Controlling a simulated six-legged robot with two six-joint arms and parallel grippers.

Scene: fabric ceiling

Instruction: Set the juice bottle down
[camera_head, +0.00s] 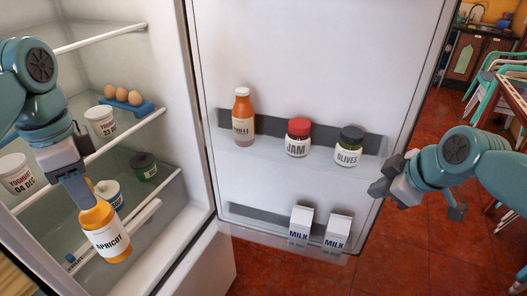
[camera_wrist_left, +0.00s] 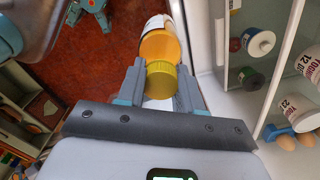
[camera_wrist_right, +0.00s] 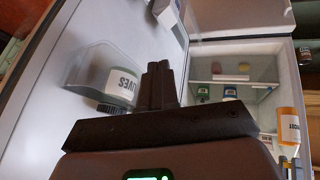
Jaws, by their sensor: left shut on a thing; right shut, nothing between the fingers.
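The juice bottle (camera_head: 108,240), orange with a white label reading APRICOT, is at the lower left of the head view, slightly tilted. My left gripper (camera_head: 78,196) is shut on its top end from above. In the left wrist view the yellow cap (camera_wrist_left: 162,82) sits between the fingers, with the bottle body (camera_wrist_left: 160,45) beyond. The bottle is in front of the lower fridge shelf; I cannot tell whether it touches anything. It also shows in the right wrist view (camera_wrist_right: 289,128). My right gripper (camera_head: 384,182) is shut and empty, right of the open fridge door.
The door's upper rack (camera_head: 270,158) holds an orange bottle (camera_head: 243,125), a jam jar (camera_head: 298,140) and an olives jar (camera_head: 348,148). Two milk cartons (camera_head: 337,232) stand below. Inside are yoghurt tubs (camera_head: 101,122), eggs (camera_head: 122,95) and a dark-lidded jar (camera_head: 144,168).

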